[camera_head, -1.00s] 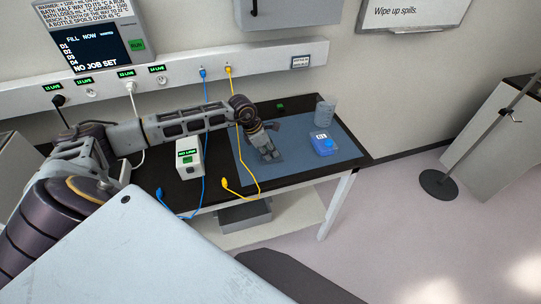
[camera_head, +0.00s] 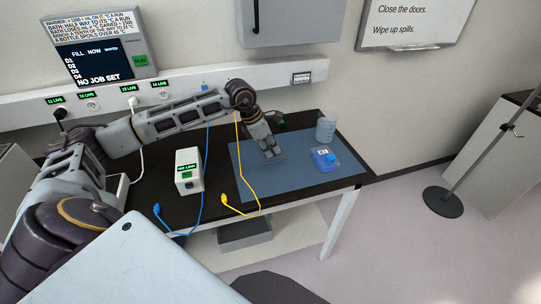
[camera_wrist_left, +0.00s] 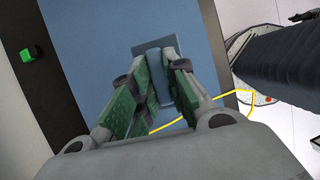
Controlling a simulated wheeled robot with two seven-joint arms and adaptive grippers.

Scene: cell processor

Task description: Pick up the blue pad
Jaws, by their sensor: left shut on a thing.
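In the left wrist view my left gripper (camera_wrist_left: 163,85) is shut on the raised bar of a small blue-grey pad (camera_wrist_left: 143,49). The pad's flat plate shows beyond the fingertips, and the fingers hide part of it. In the head view the pad (camera_head: 279,156) shows as a thin plate under the fingers. I cannot tell whether it touches the mat (camera_wrist_left: 80,60). My right gripper is not in view.
A blue box (camera_head: 325,161) and a clear beaker (camera_head: 326,129) stand on the right of the mat. A white unit (camera_head: 188,171) stands to the left. Yellow (camera_head: 244,170) and blue (camera_head: 201,180) cables hang across the table. A small green-topped thing (camera_head: 276,118) lies behind the mat.

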